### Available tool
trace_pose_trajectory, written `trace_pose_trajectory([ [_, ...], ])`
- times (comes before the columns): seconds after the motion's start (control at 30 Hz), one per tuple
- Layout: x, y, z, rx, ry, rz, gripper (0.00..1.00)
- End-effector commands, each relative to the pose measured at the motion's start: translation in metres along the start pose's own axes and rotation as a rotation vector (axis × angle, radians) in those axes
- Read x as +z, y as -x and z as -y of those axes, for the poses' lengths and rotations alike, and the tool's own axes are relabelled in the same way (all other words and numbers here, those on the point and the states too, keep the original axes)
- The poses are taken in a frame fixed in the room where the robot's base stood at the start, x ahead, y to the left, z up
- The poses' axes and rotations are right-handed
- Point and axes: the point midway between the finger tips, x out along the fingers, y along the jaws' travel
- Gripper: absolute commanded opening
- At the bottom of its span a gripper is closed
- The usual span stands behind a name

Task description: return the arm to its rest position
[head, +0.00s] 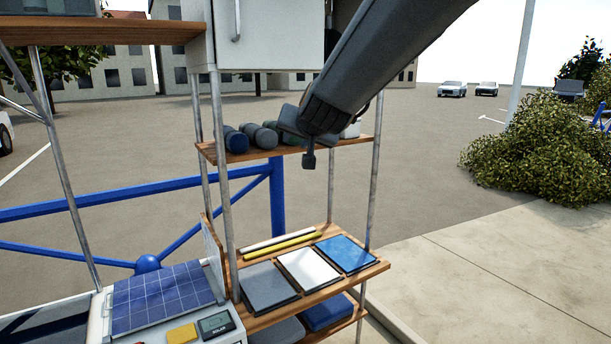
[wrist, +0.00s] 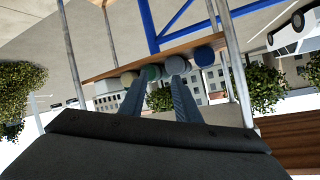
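My arm (head: 385,60) reaches down from the upper right in the head view. My gripper (head: 308,160) is in front of the upper wooden shelf, close to its rolled items. In the wrist view my gripper (wrist: 160,84) shows two dark fingers with a gap between them. Nothing is seen held between them. The wrist view is upside down, and the shelf's round ends lie beyond the fingertips. Whether the fingers touch the shelf or its items cannot be told.
The upper shelf (head: 347,143) carries several rolls, among them a blue roll (head: 236,140). A white cabinet (head: 260,35) is above. Metal posts (head: 375,185) flank the shelf. Below are a blue book (head: 345,253), a white book (head: 308,268) and a solar panel (head: 163,297). Open pavement lies right.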

Motion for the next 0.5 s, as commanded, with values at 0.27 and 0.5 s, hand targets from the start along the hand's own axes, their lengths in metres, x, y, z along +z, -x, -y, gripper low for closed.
trace_pose_trajectory([
  [0.27, 0.141, 0.034, -0.131, 0.138, 0.093, 0.350, 0.30],
  [0.5, 0.257, 0.106, -0.225, 0.256, 0.136, 0.660, 0.30],
])
